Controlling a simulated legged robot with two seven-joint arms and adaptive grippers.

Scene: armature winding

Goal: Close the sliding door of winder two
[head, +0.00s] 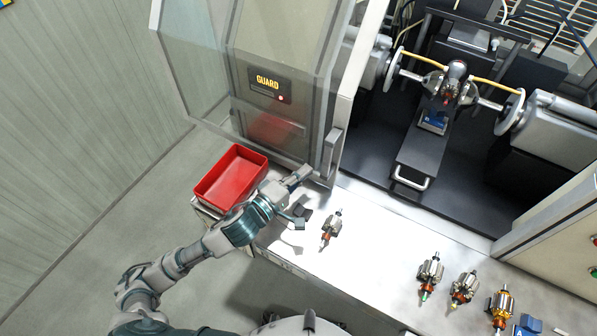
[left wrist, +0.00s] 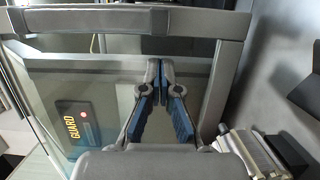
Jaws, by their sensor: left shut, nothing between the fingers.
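The sliding door (head: 285,120) of the winder is a see-through panel in a grey frame. It stands to the left of the opening, leaving the dark winder bay (head: 370,150) exposed. A grey upright handle (head: 330,152) sits near its right edge. My left gripper (head: 297,176) is shut and empty, low by the door's bottom edge and below left of the handle. In the left wrist view, the fingertips (left wrist: 160,72) meet in front of the door's panel (left wrist: 105,95), with grey frame bars above and to the right. I cannot tell whether they touch the door. My right gripper is out of view.
A red bin (head: 231,176) stands left of my left gripper. An armature (head: 331,229) lies on the bench (head: 375,240) just right of the gripper, with several more further right. Inside the bay is a winding fixture (head: 440,115). The middle of the bench is clear.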

